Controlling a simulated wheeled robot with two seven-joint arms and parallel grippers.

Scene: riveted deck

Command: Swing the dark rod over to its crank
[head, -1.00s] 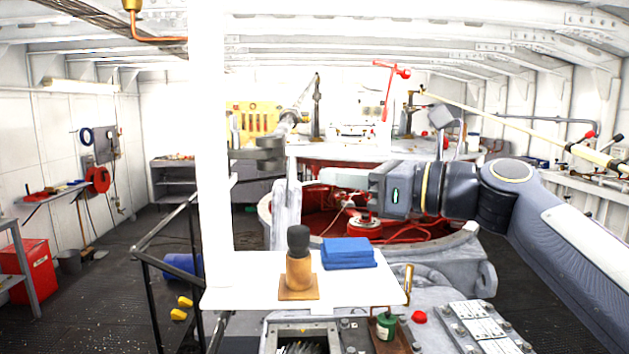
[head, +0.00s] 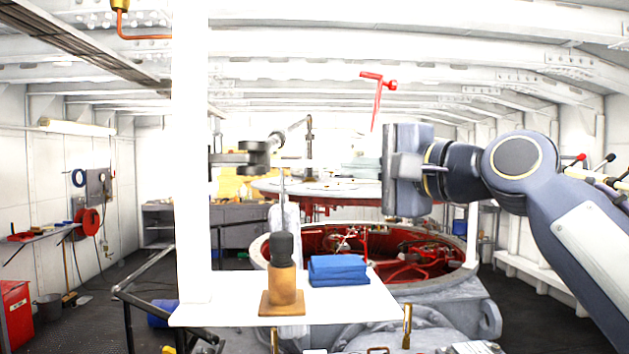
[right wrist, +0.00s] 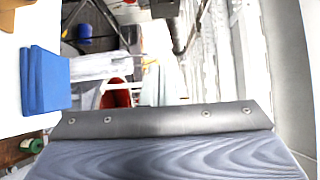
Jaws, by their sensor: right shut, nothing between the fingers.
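My right gripper (head: 352,168) reaches in from the right, its fingers pointing left, shut and empty, in front of the raised round plate. Its grey body stands upright behind the fingers. A dark upright post (head: 309,135) stands beyond it to the left, with a pale sloping link beside its top. Dark cylinder-like joints (head: 255,156) sit left of that, partly behind the white column. I cannot tell which of these is the task's rod or its crank; the gripper appears apart from them. The right wrist view shows neither clearly. My left gripper is not in view.
A white table (head: 350,302) in front carries a wooden pestle-like piece (head: 282,283) and folded blue cloths (head: 338,270). Behind is an open round housing (head: 470,262) with red parts inside. A red T-shaped lever (head: 377,95) rises behind my gripper. A white column (head: 190,180) blocks the left.

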